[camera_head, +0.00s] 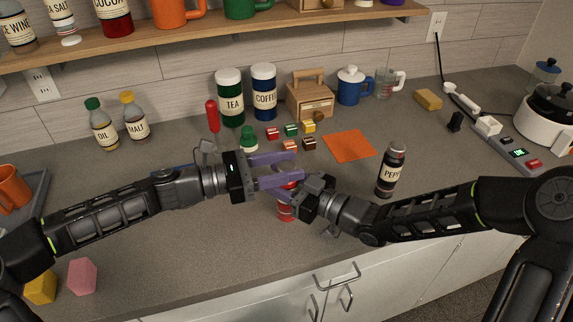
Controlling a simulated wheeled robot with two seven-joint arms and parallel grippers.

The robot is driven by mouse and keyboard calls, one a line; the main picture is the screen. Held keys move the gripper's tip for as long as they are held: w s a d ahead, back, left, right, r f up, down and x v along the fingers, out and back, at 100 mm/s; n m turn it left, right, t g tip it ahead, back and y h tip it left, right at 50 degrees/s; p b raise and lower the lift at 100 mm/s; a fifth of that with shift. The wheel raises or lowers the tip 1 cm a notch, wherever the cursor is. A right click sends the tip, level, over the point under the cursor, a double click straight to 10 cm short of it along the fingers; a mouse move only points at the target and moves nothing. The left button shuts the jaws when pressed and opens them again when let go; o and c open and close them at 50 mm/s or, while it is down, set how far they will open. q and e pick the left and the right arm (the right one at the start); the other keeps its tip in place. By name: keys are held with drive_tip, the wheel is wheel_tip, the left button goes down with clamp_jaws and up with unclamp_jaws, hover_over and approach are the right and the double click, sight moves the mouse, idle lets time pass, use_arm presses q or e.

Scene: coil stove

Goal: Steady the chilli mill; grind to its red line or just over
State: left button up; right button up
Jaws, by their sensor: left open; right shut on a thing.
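The chilli mill (287,213) is a red cylinder standing on the counter near the front edge. Its upper part is mostly hidden by my grippers, and its red line cannot be made out. My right gripper (287,191) comes in from the right and is shut on the mill, with its fingers partly hidden. My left gripper (296,169) has purple fingers spread apart, pointing right, at the mill's upper end. It is open, and nothing shows clearly between its fingers.
A pepper bottle (391,172) stands right of the mill. Behind are an orange cloth (349,146), small coloured blocks (291,130), a green-capped bottle (249,139) and a red-handled tool (212,116). Tea (230,98) and coffee (264,92) jars stand at the wall.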

use_arm(q)
drive_tip(key=shift+c, duration=0.6)
clamp_jaws()
drive_tip(key=shift+w+d+m+g, duration=0.1)
drive_tip(key=shift+m+g, duration=0.3)
drive_tip(key=shift+g, duration=0.4)
drive_tip(key=m+g, duration=0.2)
drive_tip(key=g, duration=0.2)
drive_tip(key=shift+m+h, duration=0.3)
drive_tip(key=m+g, duration=0.2)
drive_tip(key=g, duration=0.1)
drive_tip(key=shift+d+r+m+g, duration=0.1)
drive_tip(key=shift+m+g, duration=0.7)
drive_tip(key=shift+g, duration=0.2)
drive_tip(key=shift+g+y, duration=0.5)
drive_tip(key=shift+m, duration=0.3)
